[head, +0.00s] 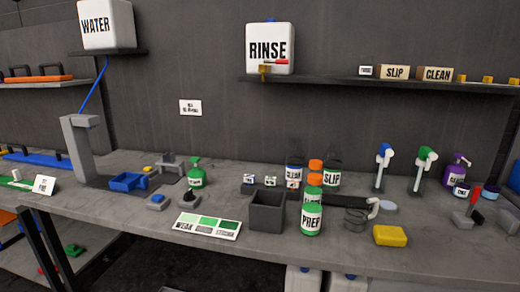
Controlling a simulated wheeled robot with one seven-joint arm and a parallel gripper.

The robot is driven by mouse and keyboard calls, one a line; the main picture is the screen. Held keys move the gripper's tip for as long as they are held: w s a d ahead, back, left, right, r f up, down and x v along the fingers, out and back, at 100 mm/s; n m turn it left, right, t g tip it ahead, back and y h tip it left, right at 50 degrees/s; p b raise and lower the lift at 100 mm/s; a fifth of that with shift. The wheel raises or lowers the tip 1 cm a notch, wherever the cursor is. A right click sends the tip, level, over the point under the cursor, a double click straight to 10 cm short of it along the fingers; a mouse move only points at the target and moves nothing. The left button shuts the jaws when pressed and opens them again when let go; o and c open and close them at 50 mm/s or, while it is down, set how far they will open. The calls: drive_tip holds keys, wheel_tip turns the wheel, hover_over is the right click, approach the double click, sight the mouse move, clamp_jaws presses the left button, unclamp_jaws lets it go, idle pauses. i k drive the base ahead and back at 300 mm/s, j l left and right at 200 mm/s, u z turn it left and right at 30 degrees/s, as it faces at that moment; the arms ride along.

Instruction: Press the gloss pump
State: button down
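A purple pump bottle (455,172) with a purple pump head stands toward the right end of the bench. Its label is partly readable at best, so I cannot be sure it says gloss. A green pump bottle (196,174) stands left of the middle of the bench, its label also too small to read. Both bottles are upright. My gripper is not in view, and nothing is seen touching either pump.
A yellow block (390,236) lies near the front edge. A shelf (370,82) hangs above.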

sight(459, 156)
drive_tip(key=i+l+z, duration=0.25)
drive_tip(key=i, duration=0.55)
drive_tip(key=i+z, duration=0.25)
drive_tip(key=i, duration=0.6)
